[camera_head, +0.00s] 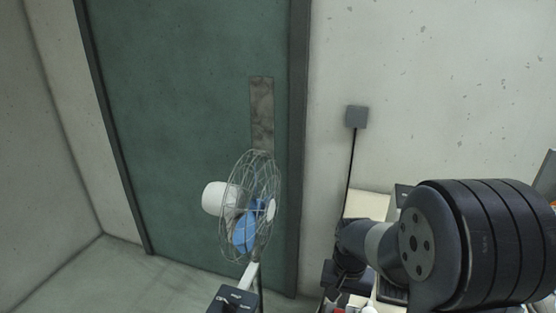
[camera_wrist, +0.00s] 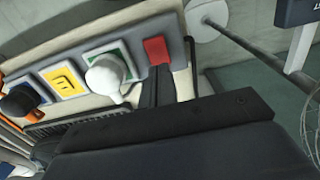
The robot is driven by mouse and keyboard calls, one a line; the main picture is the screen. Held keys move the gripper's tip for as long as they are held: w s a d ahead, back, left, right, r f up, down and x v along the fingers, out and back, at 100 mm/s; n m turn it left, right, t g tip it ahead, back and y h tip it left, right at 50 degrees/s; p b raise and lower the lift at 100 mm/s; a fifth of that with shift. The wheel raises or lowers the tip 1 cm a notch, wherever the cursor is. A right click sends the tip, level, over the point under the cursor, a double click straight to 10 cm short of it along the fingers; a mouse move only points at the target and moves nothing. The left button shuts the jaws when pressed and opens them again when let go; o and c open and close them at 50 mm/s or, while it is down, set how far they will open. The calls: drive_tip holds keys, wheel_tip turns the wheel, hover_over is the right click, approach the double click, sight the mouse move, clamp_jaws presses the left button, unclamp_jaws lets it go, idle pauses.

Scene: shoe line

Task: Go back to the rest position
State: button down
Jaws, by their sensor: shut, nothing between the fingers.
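My gripper (camera_wrist: 156,76) shows in the wrist view as dark, narrow fingers reaching up from a dark body. The fingers are together, with nothing seen between them. They appear in front of a grey panel (camera_wrist: 176,48) with coloured squares, just below a red square (camera_wrist: 156,50). I cannot tell whether they touch it. In the head view my arm is at the lower right, bent toward a cluttered work surface; the fingers cannot be made out there.
A wire-caged fan (camera_head: 262,190) stands left of my arm, before a green door (camera_head: 180,110). A grey wall box (camera_head: 356,117) has a cable running down. In the wrist view, a white rounded object (camera_wrist: 106,74) covers part of a green-bordered square beside a yellow square (camera_wrist: 63,81).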

wheel_tip(320, 180, up, 6)
drive_tip(key=p, duration=0.4)
drive_tip(key=shift+r, duration=0.2)
drive_tip(key=shift+f, duration=0.1)
